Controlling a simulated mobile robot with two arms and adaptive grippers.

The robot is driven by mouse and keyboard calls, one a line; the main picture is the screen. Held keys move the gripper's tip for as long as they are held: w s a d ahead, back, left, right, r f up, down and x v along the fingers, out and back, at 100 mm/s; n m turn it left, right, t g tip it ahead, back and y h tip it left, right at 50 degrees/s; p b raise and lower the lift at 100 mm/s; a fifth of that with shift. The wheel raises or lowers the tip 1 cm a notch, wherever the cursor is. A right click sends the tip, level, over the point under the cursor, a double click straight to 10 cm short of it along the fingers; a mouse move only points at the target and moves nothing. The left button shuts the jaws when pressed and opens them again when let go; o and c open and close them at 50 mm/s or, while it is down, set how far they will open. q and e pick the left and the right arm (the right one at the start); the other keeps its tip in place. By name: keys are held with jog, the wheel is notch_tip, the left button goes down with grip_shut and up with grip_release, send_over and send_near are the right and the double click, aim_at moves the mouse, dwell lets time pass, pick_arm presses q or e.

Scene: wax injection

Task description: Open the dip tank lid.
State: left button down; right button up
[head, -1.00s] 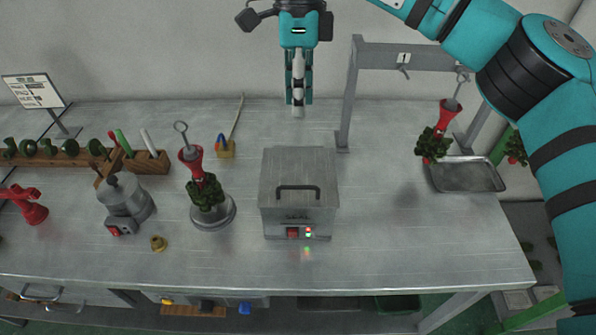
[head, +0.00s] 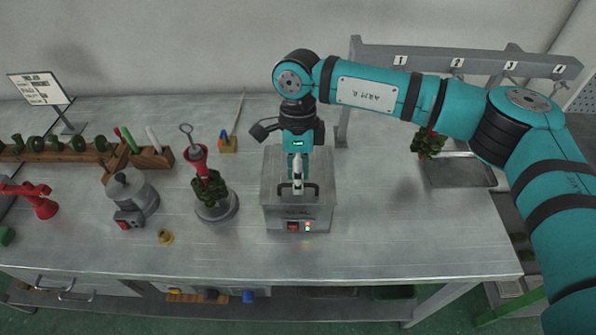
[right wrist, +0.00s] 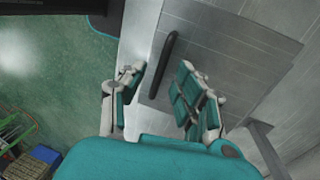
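The dip tank (head: 275,214) is a grey metal box standing on the bench, with a red switch and small lit lamps on its front. Its lid (head: 272,172) is shut, with a dark bar handle (head: 316,189) on top. My right gripper (head: 297,188) points down over the lid at the handle and partly hides it. In the right wrist view my right gripper (right wrist: 160,97) is open and empty. The handle (right wrist: 165,62) shows beyond the gap between its fingers; I cannot tell whether they touch it. My left gripper is not in view.
A red-topped green wax tree on a round base (head: 214,208) and a metal pot (head: 130,200) stand left of the tank. A numbered rack (head: 460,62) and a metal tray (head: 462,172) are at the right. The bench front right of the tank is clear.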

grip_shut()
dwell(0.7)
